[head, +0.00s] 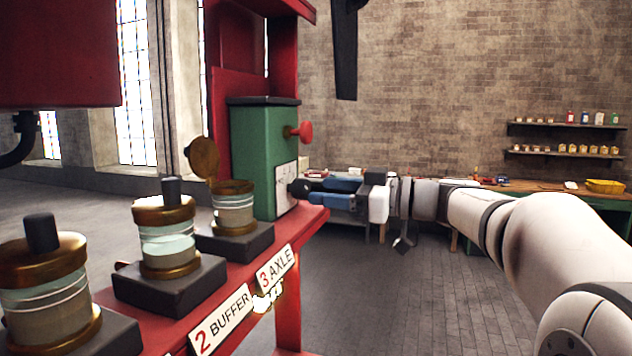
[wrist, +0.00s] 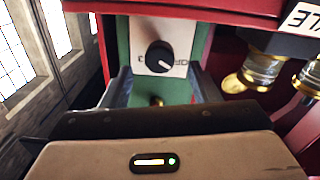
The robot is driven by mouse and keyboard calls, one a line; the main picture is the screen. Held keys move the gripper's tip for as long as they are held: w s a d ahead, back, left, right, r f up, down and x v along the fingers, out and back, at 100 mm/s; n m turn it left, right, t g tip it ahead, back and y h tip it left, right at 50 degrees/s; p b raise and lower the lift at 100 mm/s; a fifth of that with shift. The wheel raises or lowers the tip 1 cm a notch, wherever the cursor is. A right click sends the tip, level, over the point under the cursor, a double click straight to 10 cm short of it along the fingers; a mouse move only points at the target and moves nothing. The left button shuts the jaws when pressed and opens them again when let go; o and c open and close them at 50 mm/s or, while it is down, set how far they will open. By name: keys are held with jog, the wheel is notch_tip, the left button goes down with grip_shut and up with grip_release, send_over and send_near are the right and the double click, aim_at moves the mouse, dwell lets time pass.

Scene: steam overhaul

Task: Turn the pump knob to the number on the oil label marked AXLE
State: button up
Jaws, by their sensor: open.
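The green oil pump (head: 262,150) stands at the end of the red bench, with a white dial plate (head: 287,184) on its side. The black pump knob (head: 298,188) sits on that plate; in the wrist view the knob (wrist: 160,58) has a short white pointer mark. The dial's markings are too small to read surely. The AXLE label (head: 276,268) on the bench edge reads "3 AXLE". My gripper (head: 318,191) is close in front of the knob. In the wrist view my gripper (wrist: 161,88) is open, with its fingers left and right of the knob's line and nothing visibly held.
The BUFFER label (head: 222,318) reads 2. Several glass oilers stand on black blocks along the red bench (head: 190,322); the one nearest the pump (head: 235,207) has its brass lid open. A red knob (head: 300,132) sticks out above the dial. Open floor lies right of the bench.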

aim_at(308, 189)
jog(key=shift+p+x, duration=0.6)
jog(key=shift+x, duration=1.1)
jog(key=shift+f, duration=0.1)
jog(key=c, duration=1)
jog(key=shift+o, duration=0.2)
